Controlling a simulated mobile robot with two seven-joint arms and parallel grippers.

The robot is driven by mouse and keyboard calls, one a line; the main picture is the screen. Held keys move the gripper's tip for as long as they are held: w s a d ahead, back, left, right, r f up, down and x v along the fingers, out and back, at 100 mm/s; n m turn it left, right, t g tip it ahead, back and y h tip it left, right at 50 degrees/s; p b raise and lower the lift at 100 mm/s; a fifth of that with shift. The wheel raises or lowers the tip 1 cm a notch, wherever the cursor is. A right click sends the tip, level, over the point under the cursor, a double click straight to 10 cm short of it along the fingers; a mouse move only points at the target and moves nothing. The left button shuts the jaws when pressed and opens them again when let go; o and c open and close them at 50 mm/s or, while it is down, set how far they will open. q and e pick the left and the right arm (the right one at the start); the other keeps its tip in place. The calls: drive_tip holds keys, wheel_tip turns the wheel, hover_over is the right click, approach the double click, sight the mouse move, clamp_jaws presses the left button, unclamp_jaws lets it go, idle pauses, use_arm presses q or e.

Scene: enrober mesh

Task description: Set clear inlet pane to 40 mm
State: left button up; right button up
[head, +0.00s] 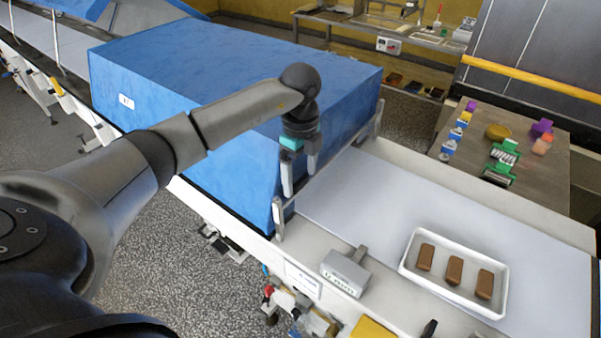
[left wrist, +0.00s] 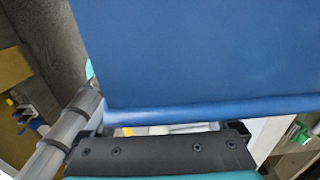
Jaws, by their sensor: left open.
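The clear inlet pane cannot be made out; it may be see-through or hidden at the blue machine cover's (head: 220,80) open end. Grey upright posts stand at that end, one near (head: 278,218) and one far (head: 377,118). My left gripper (head: 299,172) points down just outside this end, near the near post, its two fingers apart with nothing seen between them. In the left wrist view, the blue cover (left wrist: 210,60) fills the upper middle, above my dark gripper body. A grey block (head: 345,271) with a label ending in "mm" sits on the near rail. My right gripper is out of view.
A white tray (head: 407,270) with three brown bars lies on the pale belt (head: 400,205). A side table (head: 555,185) holds small coloured items at the right. A bench (head: 390,30) stands at the back. The belt between the cover and tray is clear.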

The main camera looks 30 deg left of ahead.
use_arm(q)
drive_tip(key=shift+c, duration=0.2)
clamp_jaws()
idle(0.6)
